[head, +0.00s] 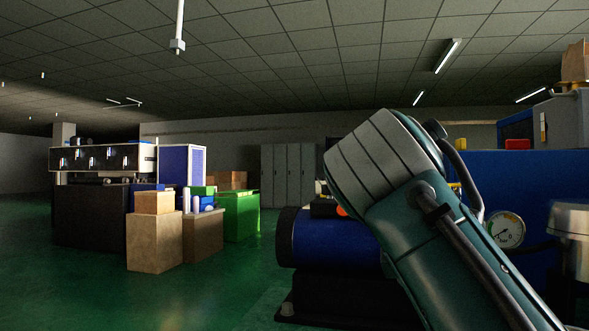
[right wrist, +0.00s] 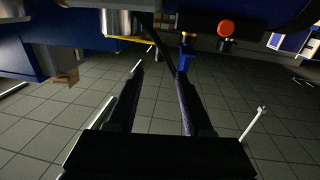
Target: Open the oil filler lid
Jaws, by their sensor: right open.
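I cannot make out an oil filler lid for certain in either view. In the head view a blue machine (head: 490,172) stands at the right, partly behind my large teal and grey arm. In the right wrist view, which looks upside down, my right gripper (right wrist: 158,72) is open with nothing between its dark fingers. A round red-orange part (right wrist: 226,28) and a small blue fitting (right wrist: 186,55) show beyond the fingertips, to their right. A metal cylinder (right wrist: 122,24) is at the upper left. My left gripper is not in view.
A pressure gauge (head: 506,230) and a metal canister (head: 571,220) are at the right. A blue motor-like cylinder (head: 335,240) on a dark base is partly behind my arm. Cardboard boxes (head: 154,240) and a green bin (head: 241,213) stand left. Green floor between is clear.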

